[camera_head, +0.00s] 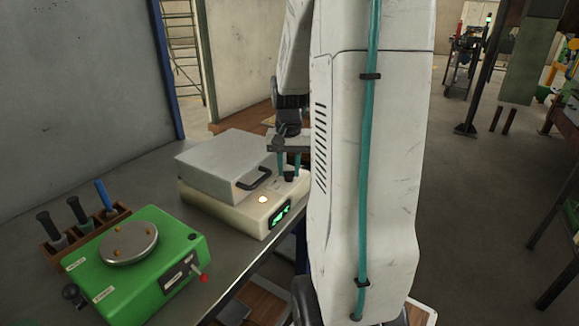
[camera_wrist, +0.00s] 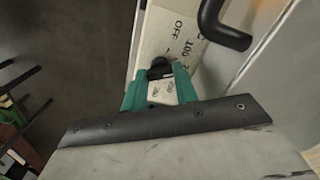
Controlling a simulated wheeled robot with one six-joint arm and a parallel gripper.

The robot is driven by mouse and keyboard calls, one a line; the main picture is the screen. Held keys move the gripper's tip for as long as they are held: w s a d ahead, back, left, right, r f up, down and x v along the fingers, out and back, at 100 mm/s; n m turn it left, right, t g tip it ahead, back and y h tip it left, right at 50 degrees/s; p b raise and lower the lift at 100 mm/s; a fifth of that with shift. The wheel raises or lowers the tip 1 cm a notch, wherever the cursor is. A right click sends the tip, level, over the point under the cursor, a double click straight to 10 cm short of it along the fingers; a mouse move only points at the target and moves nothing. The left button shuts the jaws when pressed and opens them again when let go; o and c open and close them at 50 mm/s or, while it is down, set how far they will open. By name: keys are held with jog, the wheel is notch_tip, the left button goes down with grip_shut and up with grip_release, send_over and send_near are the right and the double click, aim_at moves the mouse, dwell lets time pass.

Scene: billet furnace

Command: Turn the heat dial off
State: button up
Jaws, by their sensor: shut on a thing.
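The heat dial (camera_wrist: 161,68) is a small black knob on the cream top of the furnace. My gripper (camera_wrist: 160,86) has teal fingers, and in the wrist view they are closed around the dial. Printed marks "OFF" and "100" show on the panel just beyond it; the dial's pointer direction cannot be told. In the head view the cream furnace (camera_head: 233,217) has a grey box-shaped cover (camera_head: 222,160) with a black handle (camera_head: 254,181). My gripper (camera_head: 289,168) reaches down at its right end, and the dial (camera_head: 289,178) shows between the fingers.
A green machine (camera_head: 150,277) with a round metal plate stands at the front left of the bench. A wooden rack (camera_head: 83,233) with several handled tools is behind it. The black furnace handle (camera_wrist: 222,27) is close to my fingers in the wrist view.

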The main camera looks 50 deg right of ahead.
aim_at(289, 171)
jog(key=n, duration=0.5)
jog(key=shift+w, duration=0.1)
jog(key=shift+n, duration=2.5)
jog(key=shift+r, duration=0.1)
jog(key=o, duration=1)
notch_tip(289, 171, up, 8)
jog(key=shift+f, duration=0.15)
